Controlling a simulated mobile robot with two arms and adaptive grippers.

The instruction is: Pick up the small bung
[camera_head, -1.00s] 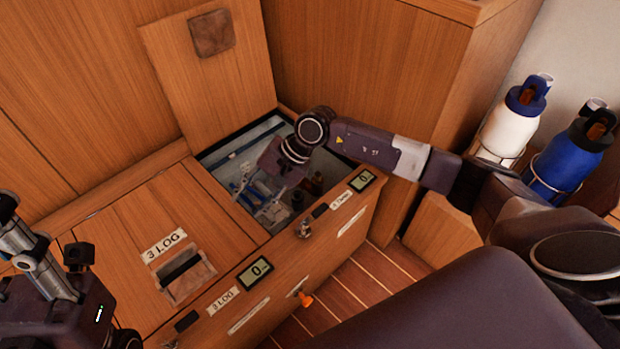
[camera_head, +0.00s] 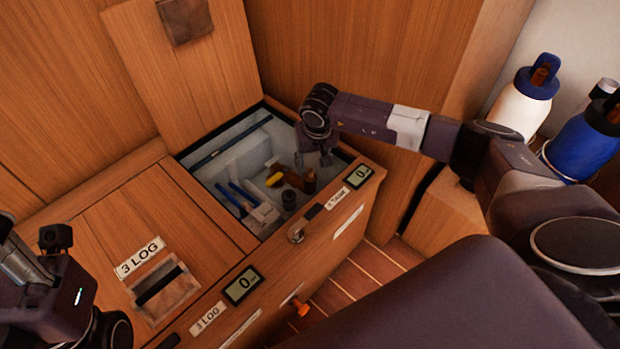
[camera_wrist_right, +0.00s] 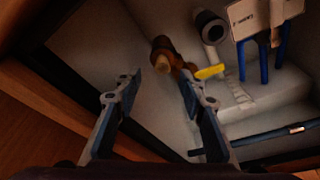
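My right gripper (camera_head: 322,158) reaches down into the open locker at its right end. In the right wrist view its two fingers (camera_wrist_right: 160,88) are spread, with nothing between the tips. Beyond them a brown, bung-like round piece (camera_wrist_right: 163,48) stands on the pale locker floor. A tan-brown piece (camera_wrist_right: 182,68) lies beside it, close to one finger. Both look apart from the fingers. In the head view a brown piece (camera_head: 309,182) shows just below the gripper. I cannot tell for certain which is the small bung. My left arm is at lower left; its fingers do not show.
The locker also holds a yellow-ended item (camera_head: 274,180), a dark grey cylinder (camera_head: 289,200), a white block (camera_head: 262,214) and blue-handled items (camera_head: 236,196). The locker's front rim (camera_head: 330,205) and raised lid (camera_head: 185,70) bound the opening. Bottles (camera_head: 523,100) stand at right.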

